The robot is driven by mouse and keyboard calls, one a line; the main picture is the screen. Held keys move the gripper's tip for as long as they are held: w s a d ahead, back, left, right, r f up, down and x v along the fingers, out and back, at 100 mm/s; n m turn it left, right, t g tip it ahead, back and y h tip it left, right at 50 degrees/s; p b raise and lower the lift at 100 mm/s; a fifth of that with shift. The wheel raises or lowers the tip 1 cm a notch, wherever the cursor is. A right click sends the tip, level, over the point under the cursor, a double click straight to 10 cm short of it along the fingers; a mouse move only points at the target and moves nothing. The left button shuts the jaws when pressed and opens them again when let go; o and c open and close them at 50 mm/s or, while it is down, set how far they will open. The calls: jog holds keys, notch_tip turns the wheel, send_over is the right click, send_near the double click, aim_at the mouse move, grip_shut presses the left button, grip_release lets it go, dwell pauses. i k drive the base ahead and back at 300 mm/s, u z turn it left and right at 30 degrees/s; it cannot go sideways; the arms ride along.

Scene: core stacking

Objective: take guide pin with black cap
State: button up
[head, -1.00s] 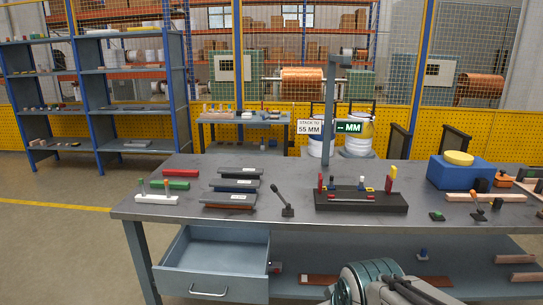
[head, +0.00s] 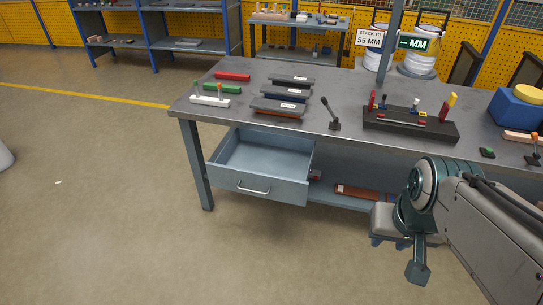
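A small pin with a dark cap (head: 384,101) stands at the left part of the black fixture block (head: 410,124) on the workbench. It is too small to tell for sure that its cap is black. A white holder (head: 209,101) at the bench's left carries upright pins, one green-tipped and one orange-tipped. My gripper (head: 389,242) hangs low at the lower right, in front of the bench and below its top, well away from the pins. Its fingers are partly hidden and too small to tell whether they are open; I see nothing held.
The bench (head: 345,92) has an open, empty-looking drawer (head: 262,165) jutting out at left. Red (head: 232,76) and green (head: 222,89) bars, stacked dark plates (head: 279,106) and a lever (head: 331,114) lie on top.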

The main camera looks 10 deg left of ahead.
aim_at(385, 96)
jog(key=z, duration=0.25)
jog(key=i, duration=2.3)
jog(key=u, duration=0.1)
